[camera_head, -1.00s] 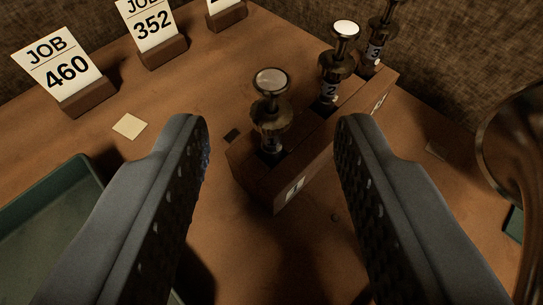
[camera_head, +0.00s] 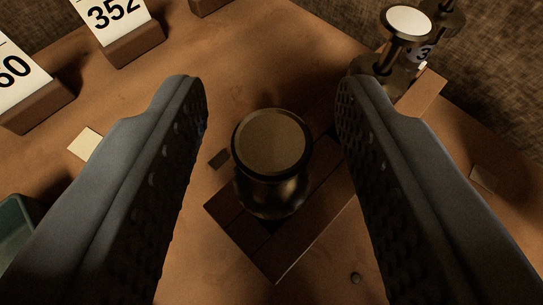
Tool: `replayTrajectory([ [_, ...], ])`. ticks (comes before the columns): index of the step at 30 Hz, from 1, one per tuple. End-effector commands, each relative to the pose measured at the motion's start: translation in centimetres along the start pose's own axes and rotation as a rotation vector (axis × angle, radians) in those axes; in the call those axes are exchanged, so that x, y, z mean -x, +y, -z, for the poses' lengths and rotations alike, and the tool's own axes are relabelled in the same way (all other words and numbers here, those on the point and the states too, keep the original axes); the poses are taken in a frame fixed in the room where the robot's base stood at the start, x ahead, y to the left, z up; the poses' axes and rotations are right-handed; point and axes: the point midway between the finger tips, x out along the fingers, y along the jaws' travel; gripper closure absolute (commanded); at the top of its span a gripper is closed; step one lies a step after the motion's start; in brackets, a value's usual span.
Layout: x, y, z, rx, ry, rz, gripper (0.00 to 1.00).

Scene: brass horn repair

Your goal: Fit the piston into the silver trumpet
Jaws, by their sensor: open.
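The nearest piston (camera_head: 271,150) stands upright in the wooden piston block (camera_head: 275,262), its round cap facing me. In the earlier view it is the piston in the slot marked 1. My gripper (camera_head: 272,95) is open, with one dark ridged finger on each side of this piston and a gap on both sides. The silver trumpet is not recognisable in this view.
Job cards in wooden holders stand at the upper left, one reading 352 (camera_head: 113,12). A cream paper square (camera_head: 85,144) lies on the wooden bench. A green tray (camera_head: 15,240) is at the left edge. A rough brown wall (camera_head: 320,15) is behind.

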Motion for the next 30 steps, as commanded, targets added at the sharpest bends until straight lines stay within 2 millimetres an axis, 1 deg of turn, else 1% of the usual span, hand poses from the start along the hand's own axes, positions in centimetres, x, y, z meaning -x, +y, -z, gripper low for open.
replayTrajectory([
  [5, 0.0, 0.0, 0.0, 0.000, 0.000, 0.000, 0.59],
  [9, 0.0, 0.0, 0.0, 0.000, 0.000, 0.000, 0.86],
  [11, 0.0, 0.0, 0.0, 0.000, 0.000, 0.000, 0.98],
  [12, 0.0, 0.0, 0.0, 0.000, 0.000, 0.000, 1.00],
  [20, 0.0, 0.0, 0.0, 0.000, 0.000, 0.000, 1.00],
  [23, 0.2, 0.0, 0.3, 0.000, 0.000, 0.000, 1.00],
  [26, 0.6, 0.0, 1.3, 0.000, 0.002, 0.000, 1.00],
  [30, 1.5, 0.0, 3.6, 0.000, 0.002, 0.000, 1.00],
])
